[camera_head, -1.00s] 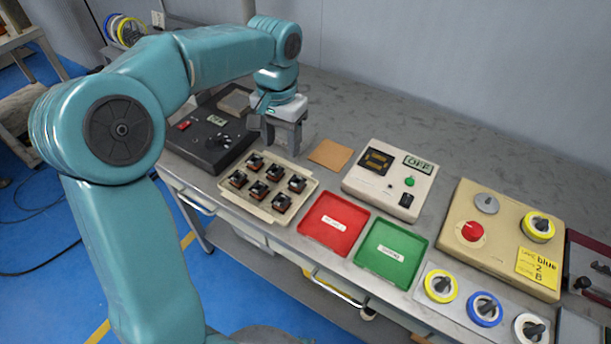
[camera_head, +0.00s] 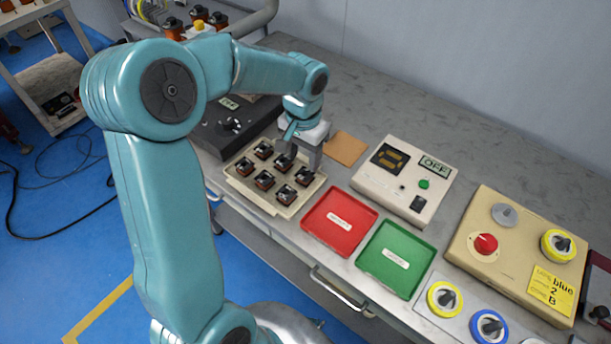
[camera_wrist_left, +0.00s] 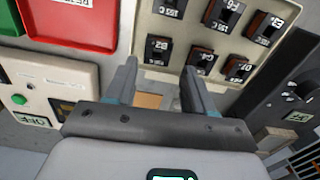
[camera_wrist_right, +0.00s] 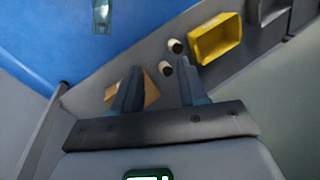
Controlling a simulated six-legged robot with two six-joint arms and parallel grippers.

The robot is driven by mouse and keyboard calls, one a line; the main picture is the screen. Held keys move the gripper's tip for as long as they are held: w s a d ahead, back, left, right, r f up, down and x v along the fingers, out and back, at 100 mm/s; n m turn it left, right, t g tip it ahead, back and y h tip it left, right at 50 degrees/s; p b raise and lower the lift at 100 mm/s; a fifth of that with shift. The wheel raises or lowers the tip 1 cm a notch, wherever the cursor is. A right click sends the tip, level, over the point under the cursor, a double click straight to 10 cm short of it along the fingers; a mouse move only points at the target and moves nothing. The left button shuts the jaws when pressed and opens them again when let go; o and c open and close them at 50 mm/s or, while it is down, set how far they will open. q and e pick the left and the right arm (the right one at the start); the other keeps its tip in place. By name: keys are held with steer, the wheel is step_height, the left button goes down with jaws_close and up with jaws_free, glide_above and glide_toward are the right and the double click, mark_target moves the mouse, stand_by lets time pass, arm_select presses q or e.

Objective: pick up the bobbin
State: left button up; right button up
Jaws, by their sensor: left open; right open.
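Several small black bobbins with copper-brown sides stand in rows in a beige tray (camera_head: 237,185); which one is meant, I cannot tell. One bobbin (camera_head: 286,194) is at the tray's front; another bobbin (camera_head: 263,149) is at its back. My left gripper (camera_head: 292,150) hangs over the tray's back edge, close to a back-row bobbin. In the left wrist view my left gripper (camera_wrist_left: 160,72) is open and empty, with a labelled bobbin (camera_wrist_left: 158,49) just beyond and between its fingertips. My right gripper (camera_wrist_right: 160,80) is open and empty in its wrist view, away from the tray.
A red tray (camera_head: 340,222) and a green tray (camera_head: 397,258) lie right of the bobbin tray. A black device (camera_head: 225,130) stands behind-left, a meter box (camera_head: 405,180) behind-right. A tan pad (camera_head: 346,148) lies behind. A yellow bin (camera_wrist_right: 216,38) shows in the right wrist view.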

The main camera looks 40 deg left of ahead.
mark_target(305, 177)
arm_select(q)
steer(key=f, duration=0.5)
steer(key=shift+s+d+f, duration=0.1)
steer(key=shift+d+f, duration=0.05)
steer(key=shift+d, duration=0.05)
steer(key=shift+f, duration=0.4)
steer(key=c, duration=0.8)
